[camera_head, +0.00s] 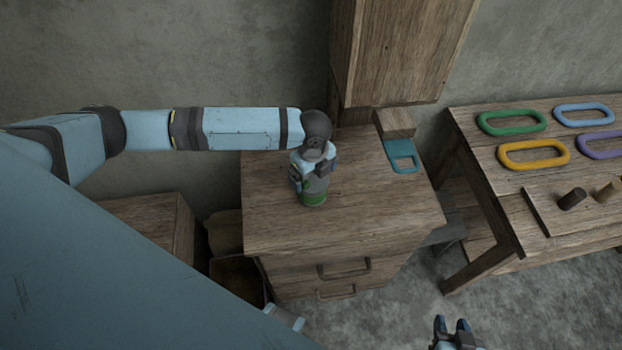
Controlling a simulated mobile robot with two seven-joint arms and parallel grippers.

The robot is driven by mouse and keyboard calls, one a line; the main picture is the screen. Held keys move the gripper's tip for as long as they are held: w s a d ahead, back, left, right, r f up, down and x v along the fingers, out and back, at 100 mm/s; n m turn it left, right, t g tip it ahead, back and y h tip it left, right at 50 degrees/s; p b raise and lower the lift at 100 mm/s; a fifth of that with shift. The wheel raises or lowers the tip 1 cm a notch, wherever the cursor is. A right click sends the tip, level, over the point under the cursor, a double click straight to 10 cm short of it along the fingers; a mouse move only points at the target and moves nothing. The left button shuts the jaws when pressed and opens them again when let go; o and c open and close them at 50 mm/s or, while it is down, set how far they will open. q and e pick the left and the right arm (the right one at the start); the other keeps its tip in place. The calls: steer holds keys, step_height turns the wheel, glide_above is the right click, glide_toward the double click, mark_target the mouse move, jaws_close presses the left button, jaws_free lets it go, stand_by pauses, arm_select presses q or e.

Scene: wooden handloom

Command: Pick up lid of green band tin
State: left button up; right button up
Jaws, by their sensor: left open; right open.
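The green band tin (313,198) stands upright on top of the wooden drawer cabinet (385,215). Its lower part with the green band shows. My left gripper (312,184) is over the top of the tin, pointing down, with its open fingers at the tin's upper part. The gripper hides most of the tin's top, so I cannot make out the lid clearly or tell whether the fingers touch it. My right gripper (452,326) is open and empty at the bottom edge of the view, in front of the cabinet and away from the tin.
A wooden block (395,123) and a teal tag-like piece (402,155) lie at the cabinet's back right. A tall wooden post (395,50) rises behind. A table (500,190) at right holds coloured rings and dark pegs. The cabinet top's front is clear.

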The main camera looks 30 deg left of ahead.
arm_select(q)
steer(key=shift+f, duration=0.5)
steer(key=c, duration=0.7)
steer(key=shift+r, duration=0.1)
